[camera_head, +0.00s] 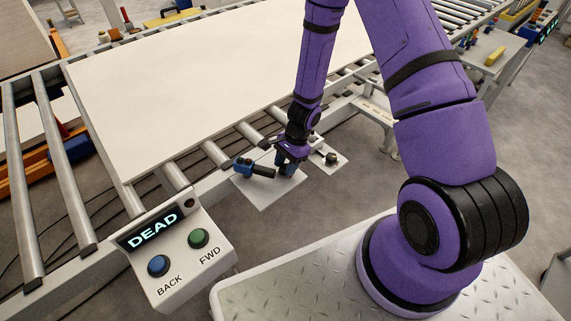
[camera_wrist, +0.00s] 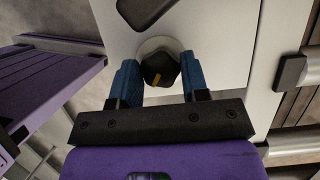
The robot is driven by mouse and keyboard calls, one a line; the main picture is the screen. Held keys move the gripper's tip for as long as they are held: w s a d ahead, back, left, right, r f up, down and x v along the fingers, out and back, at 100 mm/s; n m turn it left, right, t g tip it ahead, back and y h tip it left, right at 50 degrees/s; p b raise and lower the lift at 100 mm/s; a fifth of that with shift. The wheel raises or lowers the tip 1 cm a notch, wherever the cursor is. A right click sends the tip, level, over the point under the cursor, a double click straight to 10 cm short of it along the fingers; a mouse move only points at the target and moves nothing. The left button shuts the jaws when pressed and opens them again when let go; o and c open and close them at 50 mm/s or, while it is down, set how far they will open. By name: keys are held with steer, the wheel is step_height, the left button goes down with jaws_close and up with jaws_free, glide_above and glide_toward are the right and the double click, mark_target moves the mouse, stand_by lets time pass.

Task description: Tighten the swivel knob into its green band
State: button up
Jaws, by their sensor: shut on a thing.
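The swivel knob (camera_wrist: 160,68) is black with an orange pointer mark. In the wrist view it sits between the two blue fingers of my gripper (camera_wrist: 160,77), which are shut on it. A pale round collar (camera_wrist: 150,46) shows behind the knob, on a light plate. The pointer tilts toward the lower left. No green band can be made out; the fingers and knob may hide it. In the head view my gripper (camera_head: 289,164) is low at the conveyor's near side, and it hides the knob.
A control box (camera_head: 180,247) reads DEAD, with BACK and FWD buttons. A large pale panel (camera_head: 210,80) lies on the rollers.

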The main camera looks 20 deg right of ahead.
steer(key=shift+m+t, duration=0.3)
steer(key=shift+m, duration=0.5)
steer(key=o, duration=0.9)
steer(key=v, duration=1.1)
steer(key=shift+s, duration=0.1)
steer(key=shift+d+f, duration=0.1)
